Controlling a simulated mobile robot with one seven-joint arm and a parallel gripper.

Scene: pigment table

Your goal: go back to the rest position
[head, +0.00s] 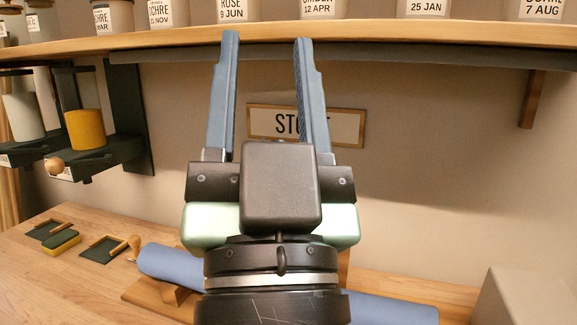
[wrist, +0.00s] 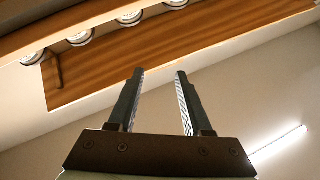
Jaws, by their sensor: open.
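My gripper (head: 265,45) is open and empty, with its two blue-grey fingers pointing up in the head view. It is raised above the table, in front of the wall and close below or in front of the shelf edge; the exact gap cannot be told. In the wrist view my gripper (wrist: 159,73) also shows with its fingers apart and nothing between them. My gripper partly hides a wall sign (head: 348,127) whose first letters read "ST".
A wooden shelf (head: 400,33) with several labelled jars runs across the top. Dark holders at left carry a yellow jar (head: 85,129) and a pale jar (head: 24,117). On the table (head: 40,285) lie a blue roll (head: 172,262), a yellow-green sponge (head: 62,242) and small trays. A beige block (head: 525,298) stands right.

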